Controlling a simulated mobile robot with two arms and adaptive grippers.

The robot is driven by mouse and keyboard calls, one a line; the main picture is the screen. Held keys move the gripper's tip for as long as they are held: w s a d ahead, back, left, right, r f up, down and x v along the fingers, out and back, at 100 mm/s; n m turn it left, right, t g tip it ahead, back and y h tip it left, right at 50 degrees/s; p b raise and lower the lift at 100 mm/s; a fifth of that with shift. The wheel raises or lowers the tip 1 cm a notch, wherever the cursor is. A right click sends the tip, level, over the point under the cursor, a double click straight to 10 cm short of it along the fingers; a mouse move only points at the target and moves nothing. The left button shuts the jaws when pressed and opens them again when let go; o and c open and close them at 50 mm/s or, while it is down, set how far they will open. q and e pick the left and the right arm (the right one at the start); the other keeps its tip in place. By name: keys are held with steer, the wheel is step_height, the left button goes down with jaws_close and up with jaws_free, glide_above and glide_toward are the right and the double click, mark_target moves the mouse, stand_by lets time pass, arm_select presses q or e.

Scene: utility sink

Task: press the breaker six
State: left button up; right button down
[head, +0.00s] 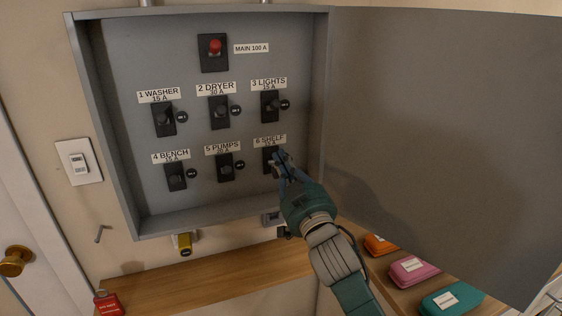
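Breaker six (268,160) is a black switch under the label "6 SHELF" at the lower right of the grey breaker panel (135,65). My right gripper (280,160) is at this breaker, its fingertips in front of it and covering much of it. I cannot tell whether the fingertips touch the switch, or whether they are open or shut. The other breakers stand in two rows, with a red main switch (215,47) above them. My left gripper is not in view.
The open grey panel door (440,120) stands close on the right of my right arm. A wooden shelf (200,278) runs below. Orange (380,244), pink (412,270) and teal (452,299) cases lie at the lower right. A red tag (109,303) is at the lower left.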

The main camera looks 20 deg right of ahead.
arm_select(q)
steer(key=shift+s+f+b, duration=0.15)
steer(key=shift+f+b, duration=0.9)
steer(key=shift+b, duration=0.05)
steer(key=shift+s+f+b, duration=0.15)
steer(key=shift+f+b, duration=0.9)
arm_select(e)
steer(key=s+f, duration=0.6)
steer(key=f, duration=0.1)
steer(key=shift+s+f, duration=0.25)
steer(key=shift+f, duration=0.1)
